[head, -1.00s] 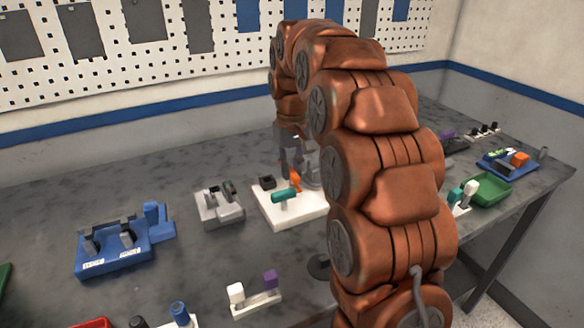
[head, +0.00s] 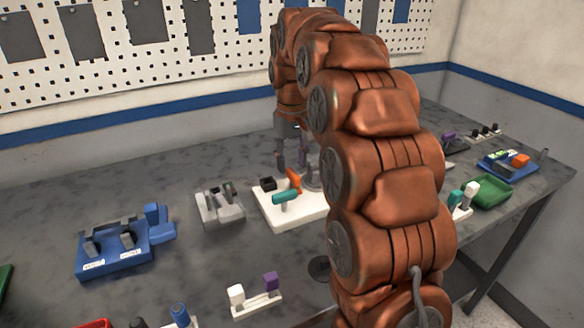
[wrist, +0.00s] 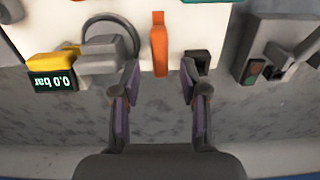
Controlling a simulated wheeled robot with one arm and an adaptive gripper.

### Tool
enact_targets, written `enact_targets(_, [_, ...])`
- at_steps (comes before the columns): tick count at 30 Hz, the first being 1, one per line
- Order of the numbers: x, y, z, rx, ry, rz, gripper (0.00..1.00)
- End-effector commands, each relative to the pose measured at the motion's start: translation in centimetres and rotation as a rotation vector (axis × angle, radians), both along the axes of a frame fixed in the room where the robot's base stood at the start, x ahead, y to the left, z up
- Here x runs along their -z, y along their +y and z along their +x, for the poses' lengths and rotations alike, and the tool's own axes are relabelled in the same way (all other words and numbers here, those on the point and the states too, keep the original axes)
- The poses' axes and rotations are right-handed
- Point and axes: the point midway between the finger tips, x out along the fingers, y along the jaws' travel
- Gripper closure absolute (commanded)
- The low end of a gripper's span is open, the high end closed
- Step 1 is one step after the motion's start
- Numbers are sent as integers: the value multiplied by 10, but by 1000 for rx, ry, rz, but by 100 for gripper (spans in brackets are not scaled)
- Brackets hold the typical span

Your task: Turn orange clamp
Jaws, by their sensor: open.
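The orange clamp (head: 293,180) stands on a white board (head: 268,219), just behind a teal handle (head: 285,197). In the wrist view the orange clamp (wrist: 159,45) is a narrow upright bar at the top centre. My gripper (wrist: 160,77) is open, with one finger on each side of the clamp's near end and a clear gap to both. Nothing is held. The teal handle is cut off at the wrist view's top edge.
A black block (wrist: 197,61) lies close to the right finger. A gauge reading 0.0 bar (wrist: 54,82) and a grey fitting (wrist: 100,58) are left of the fingers. A grey fixture (head: 220,207) stands beside the board. A blue fixture (head: 113,249) is farther left.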

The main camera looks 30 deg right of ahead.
Motion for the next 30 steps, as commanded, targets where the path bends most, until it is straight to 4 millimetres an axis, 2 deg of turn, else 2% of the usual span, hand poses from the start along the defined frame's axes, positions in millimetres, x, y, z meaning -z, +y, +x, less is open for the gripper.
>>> enact_targets(6, [-28,0,0,0,-1,0,56])
enact_targets(13, [-44,0,0,0,1,0,56])
enact_targets(30, [-49,0,0,0,3,0,56])
